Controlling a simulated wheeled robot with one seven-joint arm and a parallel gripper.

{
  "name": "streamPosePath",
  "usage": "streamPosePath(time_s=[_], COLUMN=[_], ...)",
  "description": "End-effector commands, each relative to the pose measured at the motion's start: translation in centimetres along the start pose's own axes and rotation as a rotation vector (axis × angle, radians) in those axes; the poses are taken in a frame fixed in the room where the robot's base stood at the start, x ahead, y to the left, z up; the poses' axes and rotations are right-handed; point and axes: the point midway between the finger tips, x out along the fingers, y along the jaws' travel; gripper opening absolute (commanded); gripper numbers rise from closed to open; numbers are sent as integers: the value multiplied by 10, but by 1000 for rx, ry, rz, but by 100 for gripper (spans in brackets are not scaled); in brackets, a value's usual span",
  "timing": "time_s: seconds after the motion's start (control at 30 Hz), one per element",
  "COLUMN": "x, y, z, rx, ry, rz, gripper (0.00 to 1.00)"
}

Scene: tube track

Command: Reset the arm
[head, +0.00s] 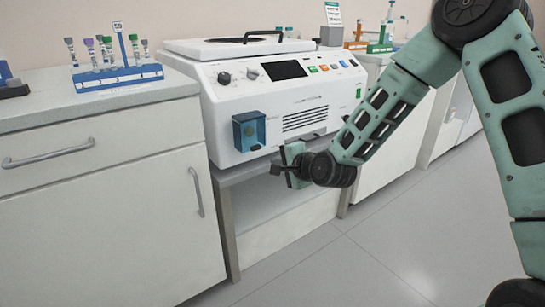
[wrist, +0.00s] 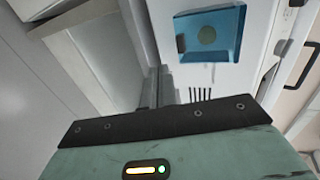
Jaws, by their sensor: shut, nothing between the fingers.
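My gripper (head: 276,169) is at the end of my green arm, in front of the lower front of the white centrifuge (head: 222,112) in the head view. In the wrist view its two dark fingers (wrist: 160,88) are together, with nothing between them. A blue, clear-fronted box (head: 249,131) is on the centrifuge's front, just left of and above my gripper. The box also shows at the top of the wrist view (wrist: 209,34), apart from the fingers.
A blue rack of capped tubes (head: 117,76) stands on the left counter (head: 60,104). The centrifuge stands on a lower grey table (head: 228,176) between cabinets. An orange stand (head: 357,38) and a green one are at the back right. The floor (head: 330,265) in front is clear.

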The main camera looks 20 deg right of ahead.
Motion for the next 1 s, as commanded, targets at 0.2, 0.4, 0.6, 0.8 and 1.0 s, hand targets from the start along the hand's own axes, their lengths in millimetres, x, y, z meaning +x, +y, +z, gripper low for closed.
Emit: streamPosePath(time_s=[0.2,0.4,0.6,0.8,1.0], x=[-33,-52,-56,-71,-132], y=[12,20,22,28,48], z=[0,0,2,54,130], rx=[1,0,-9,-273,-779], ry=[0,-1,-5,-134,-398], rz=[3,1,4,154,405], gripper=[0,0,0,0,0])
